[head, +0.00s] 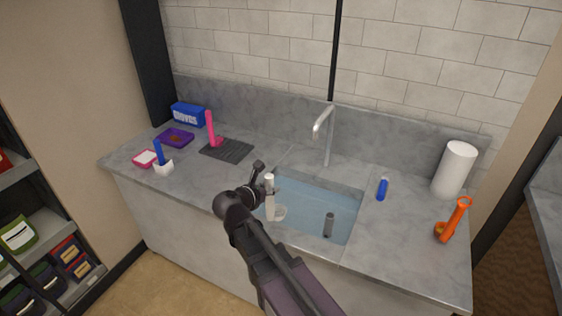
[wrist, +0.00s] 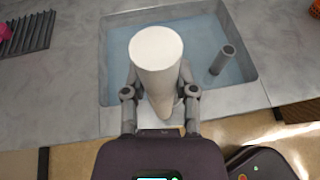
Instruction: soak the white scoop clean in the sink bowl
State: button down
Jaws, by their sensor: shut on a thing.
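The white scoop (head: 269,183) is upright, handle up, at the left side of the sink bowl (head: 345,195). Its lower end shows low in the bowl, in or just at the bluish water; how deep it sits is hard to tell. My gripper (head: 263,184) is shut on its handle. In the wrist view the round handle end of the scoop (wrist: 156,48) stands between the fingers of my gripper (wrist: 157,92). The handle hides the scoop's head there. The water in the sink bowl (wrist: 195,30) shows behind it.
A grey standpipe (head: 328,225) stands in the bowl. A faucet (head: 326,130) rises behind it. Right are a blue item (head: 382,188), a paper roll (head: 454,170) and an orange scoop (head: 455,218). Left are a dark ribbed mat (head: 226,149), a pink scoop (head: 211,128) and small trays (head: 174,138).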

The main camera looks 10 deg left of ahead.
jog(key=shift+w+a, duration=0.1)
jog(key=shift+w, duration=0.6)
jog(key=w+d+m+g+h, duration=0.1)
jog(key=w+d+m+h, duration=0.1)
jog(key=w, duration=1)
jog(key=shift+w+d+g, duration=0.2)
jog(key=shift+w+g, duration=0.05)
jog(key=shift+g, duration=0.05)
jog(key=shift+f, duration=0.2)
notch_tip(320, 180, down, 15)
jog(key=b, duration=1.5)
jog(key=shift+r, duration=0.3)
dwell(2.7)
